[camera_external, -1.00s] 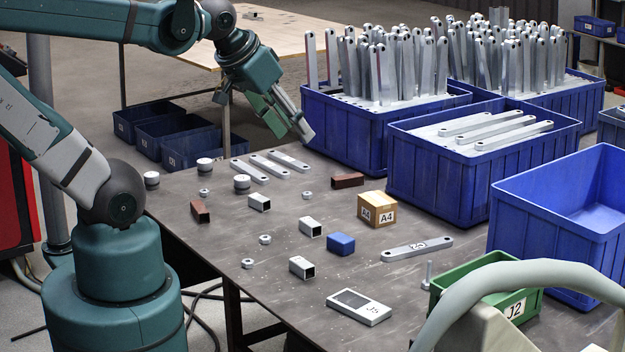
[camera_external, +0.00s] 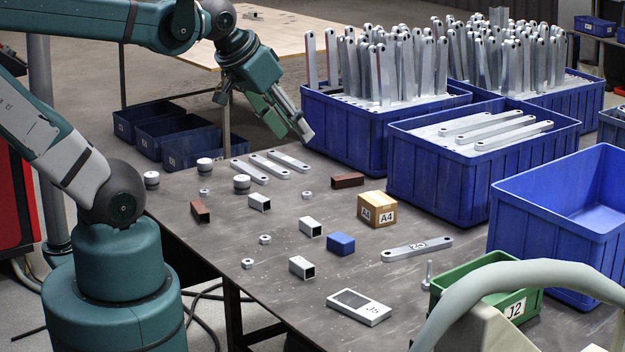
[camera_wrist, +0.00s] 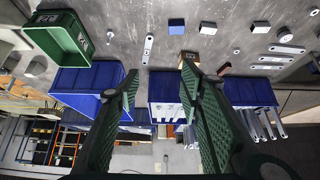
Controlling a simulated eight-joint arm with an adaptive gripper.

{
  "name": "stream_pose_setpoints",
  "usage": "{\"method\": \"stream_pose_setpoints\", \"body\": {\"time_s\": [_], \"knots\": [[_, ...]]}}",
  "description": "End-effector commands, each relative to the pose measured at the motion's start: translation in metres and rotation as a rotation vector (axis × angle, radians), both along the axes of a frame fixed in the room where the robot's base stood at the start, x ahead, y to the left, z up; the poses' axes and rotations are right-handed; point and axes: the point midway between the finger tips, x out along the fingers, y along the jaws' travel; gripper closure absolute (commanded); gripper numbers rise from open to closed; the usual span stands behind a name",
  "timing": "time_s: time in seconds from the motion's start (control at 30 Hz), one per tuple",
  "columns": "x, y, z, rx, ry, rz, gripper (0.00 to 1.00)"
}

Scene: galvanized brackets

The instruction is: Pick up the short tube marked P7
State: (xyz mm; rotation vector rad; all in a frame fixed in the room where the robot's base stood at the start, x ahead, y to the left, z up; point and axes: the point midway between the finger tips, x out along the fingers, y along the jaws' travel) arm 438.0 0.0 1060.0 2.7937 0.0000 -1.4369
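Three short square silver tubes lie on the grey table in the external view: one at the back (camera_external: 259,202), one in the middle (camera_external: 310,227) and one at the front (camera_external: 302,267). I cannot read a P7 mark on any of them. Two pale short tubes, left (camera_wrist: 208,28) and right (camera_wrist: 261,27), show at the top of the wrist view. My gripper (camera_external: 300,128) hangs above the table's back edge by the blue bin, away from the tubes. In the wrist view its two green-padded fingers (camera_wrist: 161,76) stand wide apart with nothing between them.
Near the tubes are a blue block (camera_external: 341,244), a cardboard box marked A4 (camera_external: 377,209), red-brown pieces (camera_external: 347,180) and flat brackets (camera_external: 417,249). A plate marked J5 (camera_external: 359,308) and a green bin marked J2 (camera_external: 515,309) are in front. Tall blue bins (camera_external: 440,185) line the right.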

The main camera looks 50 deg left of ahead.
Motion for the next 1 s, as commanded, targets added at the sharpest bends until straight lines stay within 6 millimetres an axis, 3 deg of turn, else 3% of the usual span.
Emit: {"method": "stream_pose_setpoints", "body": {"time_s": [0.53, 1.0], "knots": [[0.005, 0.003, 0.0, -0.012, 0.011, 0.024, 0.65], [0.041, 0.023, -0.011, -0.107, 0.099, 0.213, 0.65]]}}
